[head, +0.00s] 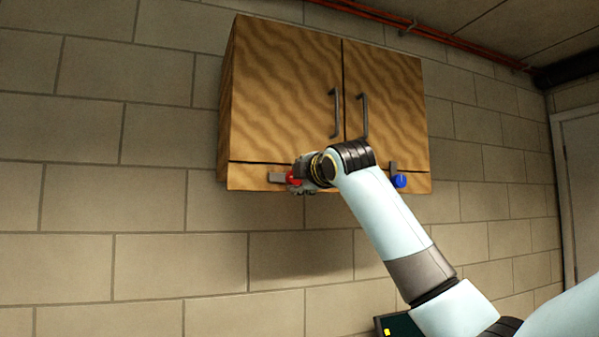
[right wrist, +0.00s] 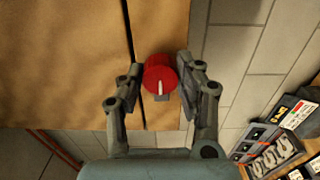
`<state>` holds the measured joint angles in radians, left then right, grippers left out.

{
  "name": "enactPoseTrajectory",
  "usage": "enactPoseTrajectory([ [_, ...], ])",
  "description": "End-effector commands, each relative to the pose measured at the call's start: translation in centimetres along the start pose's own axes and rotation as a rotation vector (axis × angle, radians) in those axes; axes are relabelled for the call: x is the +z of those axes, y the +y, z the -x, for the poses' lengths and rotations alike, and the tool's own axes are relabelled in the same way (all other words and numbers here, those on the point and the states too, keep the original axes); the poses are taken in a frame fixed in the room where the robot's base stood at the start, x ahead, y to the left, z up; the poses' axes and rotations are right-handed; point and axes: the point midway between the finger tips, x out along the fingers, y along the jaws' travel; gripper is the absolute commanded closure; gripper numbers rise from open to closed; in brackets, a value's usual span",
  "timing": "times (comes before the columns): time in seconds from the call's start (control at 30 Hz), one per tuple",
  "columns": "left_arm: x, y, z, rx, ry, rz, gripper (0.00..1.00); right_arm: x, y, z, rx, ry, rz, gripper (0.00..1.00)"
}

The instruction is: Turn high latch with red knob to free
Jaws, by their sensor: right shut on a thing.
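A wooden wall cabinet (head: 285,100) has two closed doors with dark handles. On its lower rail at the left is a latch with a red knob (head: 293,178). Its grey bar (head: 276,177) lies level and points left in the head view. In the right wrist view the red knob (right wrist: 160,73) sits between the fingertips, with a pale line on its face and a bit of grey bar below it. My right gripper (head: 303,175) is shut on the red knob, partly hiding the latch in the head view. My left gripper is not in view.
A second latch with a blue knob (head: 400,181) is at the right of the rail, its grey bar upright. A red pipe (head: 400,20) runs above the cabinet. In the right wrist view a tool case (right wrist: 270,150) is at lower right.

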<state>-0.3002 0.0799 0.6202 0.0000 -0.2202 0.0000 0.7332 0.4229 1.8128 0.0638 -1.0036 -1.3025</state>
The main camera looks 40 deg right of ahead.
Motion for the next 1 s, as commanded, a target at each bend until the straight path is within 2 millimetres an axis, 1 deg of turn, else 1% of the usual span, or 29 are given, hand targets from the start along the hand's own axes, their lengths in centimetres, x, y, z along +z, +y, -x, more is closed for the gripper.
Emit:
enactPoseTrajectory([
  [0.43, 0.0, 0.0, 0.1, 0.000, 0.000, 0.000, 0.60, 0.0, -0.2, 0.0, -0.005, 0.000, 0.008, 0.97],
  [0.47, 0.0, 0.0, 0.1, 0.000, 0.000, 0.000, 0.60, 0.0, -0.2, 0.0, -0.005, 0.000, 0.008, 0.61],
  [0.6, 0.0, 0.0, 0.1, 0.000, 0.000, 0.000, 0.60, 0.0, -0.2, 0.0, -0.004, 0.000, 0.008, 0.43],
  [0.87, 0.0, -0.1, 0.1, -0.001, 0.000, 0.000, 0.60, 0.0, -0.1, 0.0, -0.002, 0.000, 0.007, 0.42],
  [0.97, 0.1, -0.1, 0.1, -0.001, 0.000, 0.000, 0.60, 0.0, -0.1, 0.5, -0.002, -0.001, 0.009, 0.42],
  [1.0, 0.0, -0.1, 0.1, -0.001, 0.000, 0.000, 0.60, 0.1, -0.1, 1.0, -0.001, 0.000, 0.010, 0.42],
])
